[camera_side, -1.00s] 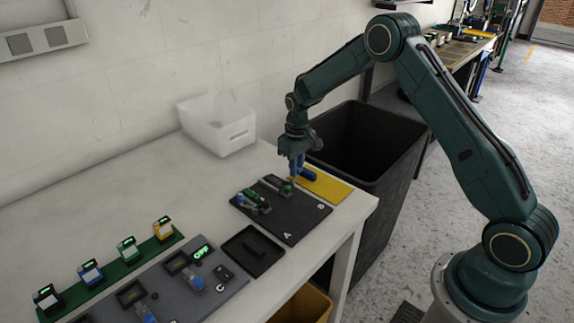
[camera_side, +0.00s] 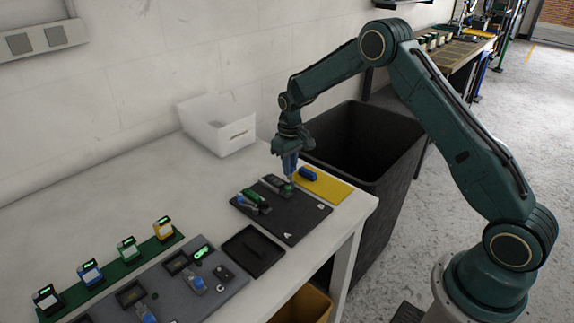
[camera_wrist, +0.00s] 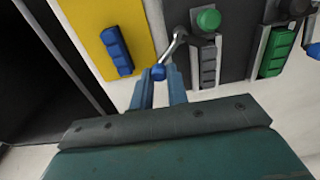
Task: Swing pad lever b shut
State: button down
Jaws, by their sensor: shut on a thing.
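My gripper (camera_side: 289,176) is over the B end of the black fixture plate (camera_side: 295,226). In the wrist view its blue fingers (camera_wrist: 161,84) are shut on the blue ball knob (camera_wrist: 158,72) of pad lever b. The metal arm of lever b (camera_wrist: 172,46) slants from the knob up to a pivot beside a green round cap (camera_wrist: 208,19). A dark grey ribbed pad (camera_wrist: 207,66) lies in the holder beside it; the lever arm stands off to the pad's left. A green pad (camera_wrist: 275,52) sits in the neighbouring holder, with its own lever knob at the picture's right edge.
A blue pad (camera_side: 308,173) lies on the yellow mat (camera_side: 333,188) close by. A black tray (camera_side: 252,250) and a grey panel (camera_side: 215,290) are nearer the camera. A white bin (camera_side: 218,125) stands behind; a large black bin (camera_side: 365,145) stands past the table edge.

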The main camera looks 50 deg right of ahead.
jog(key=shift+a+f, duration=0.4)
jog(key=shift+a, duration=0.35)
jog(key=shift+w+a, duration=0.2)
jog(key=shift+a, duration=0.25)
jog(key=c, duration=1.5)
grip_release()
jog(key=shift+w+d+r, duration=0.1)
jog(key=shift+r, duration=0.15)
jog(key=shift+w+r, duration=0.1)
jog(key=shift+r, duration=0.05)
jog(key=shift+d+r, duration=0.1)
jog(key=shift+r, duration=2)
